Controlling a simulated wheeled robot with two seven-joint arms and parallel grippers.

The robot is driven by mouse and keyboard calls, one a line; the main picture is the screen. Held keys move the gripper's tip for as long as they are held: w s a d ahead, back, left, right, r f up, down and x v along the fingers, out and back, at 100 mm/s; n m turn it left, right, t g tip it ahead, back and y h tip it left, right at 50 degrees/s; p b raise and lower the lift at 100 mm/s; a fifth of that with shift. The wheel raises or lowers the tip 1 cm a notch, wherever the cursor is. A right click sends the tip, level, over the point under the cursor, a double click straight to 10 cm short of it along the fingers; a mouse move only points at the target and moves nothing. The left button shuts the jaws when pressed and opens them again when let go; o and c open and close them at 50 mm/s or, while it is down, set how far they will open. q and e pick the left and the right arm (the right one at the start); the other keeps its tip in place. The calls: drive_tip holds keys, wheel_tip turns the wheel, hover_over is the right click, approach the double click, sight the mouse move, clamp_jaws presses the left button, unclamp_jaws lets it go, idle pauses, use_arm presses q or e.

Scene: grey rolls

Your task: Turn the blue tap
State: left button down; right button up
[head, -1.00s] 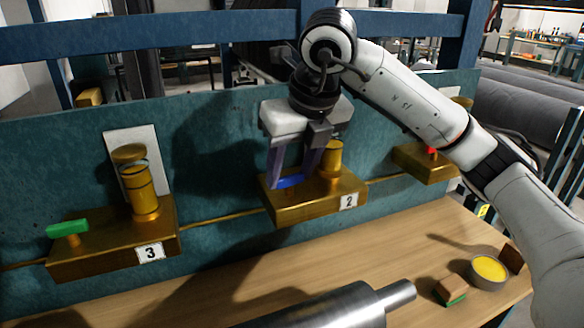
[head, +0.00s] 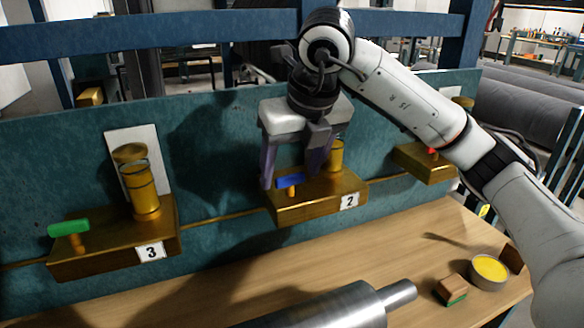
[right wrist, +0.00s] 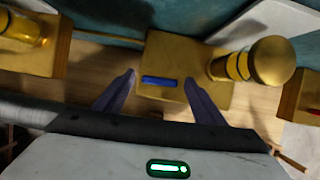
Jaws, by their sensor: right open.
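The blue tap (head: 290,182) is a short blue bar handle on a brass stem, on the brass block labelled 2 (head: 318,200). It also shows in the right wrist view (right wrist: 159,81), lying crosswise between the fingers. My right gripper (head: 291,178) is open, its two fingers on either side of the blue handle with gaps to it; in the right wrist view the gripper (right wrist: 158,88) straddles the handle. My left gripper is not in view.
A green tap (head: 69,228) is on block 3 (head: 115,250) at the left. A red tap (head: 432,151) is on the right block (head: 420,165). A metal roller (head: 335,308), yellow tin (head: 489,270) and brush-like block (head: 450,290) are on the wooden bench (head: 420,235).

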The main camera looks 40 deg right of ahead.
drive_tip(key=shift+s+r, duration=0.15)
drive_tip(key=shift+r, duration=0.2)
drive_tip(key=p+v, duration=0.2)
drive_tip(key=v, duration=0.7)
drive_tip(key=shift+r, duration=0.25)
